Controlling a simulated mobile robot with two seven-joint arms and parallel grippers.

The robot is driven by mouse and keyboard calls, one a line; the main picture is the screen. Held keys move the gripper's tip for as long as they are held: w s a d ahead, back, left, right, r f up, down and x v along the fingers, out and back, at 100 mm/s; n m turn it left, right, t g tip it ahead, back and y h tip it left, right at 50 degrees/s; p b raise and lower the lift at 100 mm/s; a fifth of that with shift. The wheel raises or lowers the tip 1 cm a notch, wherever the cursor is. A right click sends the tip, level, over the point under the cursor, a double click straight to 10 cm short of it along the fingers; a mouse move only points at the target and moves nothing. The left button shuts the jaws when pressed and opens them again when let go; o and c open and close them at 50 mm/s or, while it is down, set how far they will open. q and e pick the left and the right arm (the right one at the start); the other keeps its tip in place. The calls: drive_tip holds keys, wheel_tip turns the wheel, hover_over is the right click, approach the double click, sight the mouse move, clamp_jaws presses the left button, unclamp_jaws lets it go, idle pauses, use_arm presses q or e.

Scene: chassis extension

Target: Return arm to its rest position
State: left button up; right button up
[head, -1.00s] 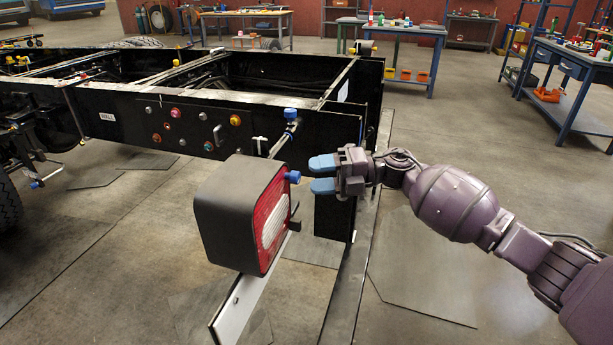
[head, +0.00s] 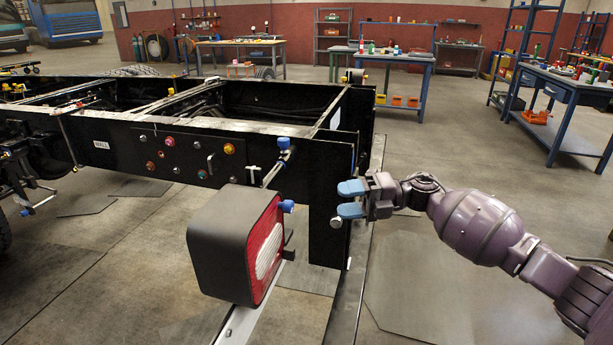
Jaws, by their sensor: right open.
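My right arm (head: 480,226) comes in from the right edge of the head view. It is purple and stretches left toward the black chassis frame. My right gripper (head: 350,199) has blue fingertips, which are apart with nothing between them. It hangs in front of the chassis end plate, to the right of the tail light. The tail light (head: 218,254) is a dark box with a red and white lens, on a light metal bar. A blue knob (head: 287,206) sits by its lens side, apart from my fingertips. My left gripper is not in view.
The black chassis (head: 120,150) fills the left and middle, with several coloured buttons on its side. A blue workbench (head: 565,95) with tools stands at the right, another (head: 400,62) at the back. Open floor (head: 440,150) lies between the chassis and the benches.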

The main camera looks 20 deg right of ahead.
drive_tip(key=w+a+r+m+t, duration=0.2)
drive_tip(key=w+r+m+t, duration=0.3)
drive_tip(key=m+t, duration=0.3)
drive_tip(key=s+d+f+m+t+h+p, duration=0.1)
drive_tip(key=s+f+m+t+h+p, duration=0.4)
drive_tip(key=s+f+m+h, duration=1.1)
use_arm(q)
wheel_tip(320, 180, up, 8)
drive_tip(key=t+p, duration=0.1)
drive_tip(key=p, duration=0.2)
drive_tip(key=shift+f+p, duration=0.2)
drive_tip(key=shift+p, duration=0.15)
use_arm(e)
drive_tip(key=s+d+f+m+g, duration=0.1)
drive_tip(key=s+f+m, duration=0.4)
drive_tip(key=s, duration=0.9)
drive_tip(key=s+f+m+g, duration=0.4)
drive_tip(key=s+f+m, duration=0.1)
drive_tip(key=s, duration=1)
drive_tip(key=shift+d+f+g+h, duration=0.2)
drive_tip(key=shift+d+g+h, duration=0.1)
drive_tip(key=shift+d+h, duration=0.1)
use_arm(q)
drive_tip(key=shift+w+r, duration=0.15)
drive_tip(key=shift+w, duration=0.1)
use_arm(e)
drive_tip(key=shift+s, duration=0.1)
